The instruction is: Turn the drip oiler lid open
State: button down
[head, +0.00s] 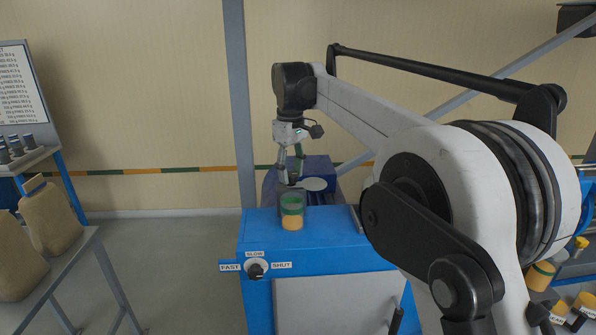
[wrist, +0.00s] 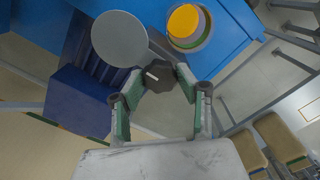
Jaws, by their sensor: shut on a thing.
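My gripper (head: 288,180) reaches down behind the front of the blue cabinet. In the wrist view its two green-padded fingers (wrist: 158,84) are closed around a dark faceted knob (wrist: 159,84) with a short white mark on top. A flat, round, pale grey disc, which looks like the oiler lid (wrist: 118,39), sits right beside the knob. It shows in the head view (head: 315,184) just right of the fingertips. How the knob and disc join is hidden, and I cannot tell how far the lid is turned.
A green-banded cup with orange contents (head: 291,221) stands on the blue cabinet (head: 340,226) near the disc. A dial (head: 256,268) marked FAST, SLOW and SHUT is on the front. A grey post (head: 239,100) rises behind.

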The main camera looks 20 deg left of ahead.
jog(key=c, duration=1.2)
grip_release()
notch_tip(320, 180, up, 12)
